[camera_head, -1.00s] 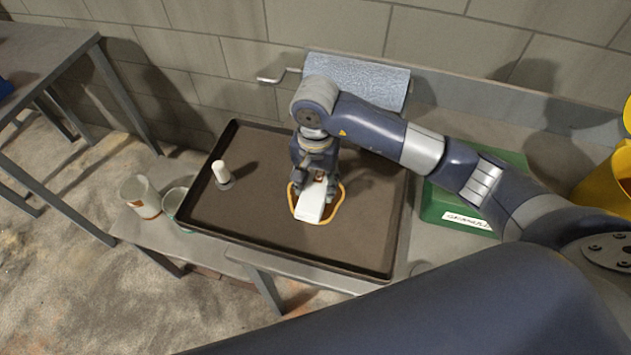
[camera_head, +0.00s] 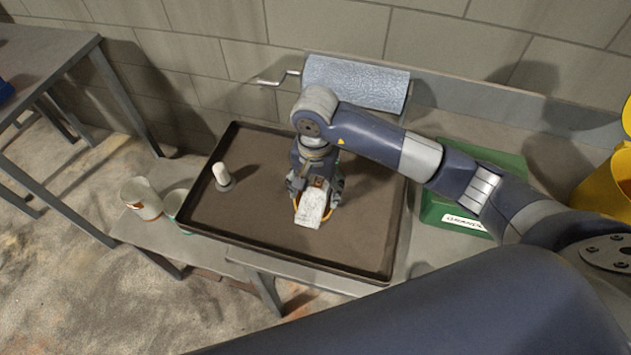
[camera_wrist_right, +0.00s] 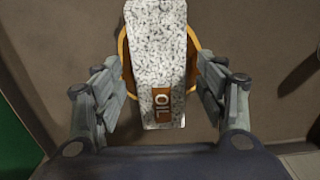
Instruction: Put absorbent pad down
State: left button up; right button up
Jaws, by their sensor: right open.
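The absorbent pad (camera_head: 311,211) lies on the dark tray (camera_head: 260,247), over a small amber-rimmed patch (camera_head: 297,203). In the right wrist view the pad (camera_wrist_right: 158,45) is white with grey speckles and has a brown OIL label. The amber rim (camera_wrist_right: 124,62) shows on both sides of the pad there. My right gripper (camera_head: 316,192) is just above the pad's near end. In the right wrist view its fingers (camera_wrist_right: 160,88) are open, one on each side of the pad, with gaps between. My left gripper is not in view.
A white peg-like piece (camera_head: 222,174) stands in the tray's left part. A white mug (camera_head: 141,197) and a cup (camera_head: 175,204) stand left of the tray. A blue paper roll (camera_head: 355,82) is behind, a green box (camera_head: 440,205) to the right, and a yellow container (camera_head: 605,180) farther right.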

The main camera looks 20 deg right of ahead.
aim_at(315, 191)
jog(key=shift+r, duration=0.25)
notch_tip(315, 191, up, 12)
jog(key=b, duration=0.2)
jog(key=shift+f, duration=0.15)
dwell(0.4)
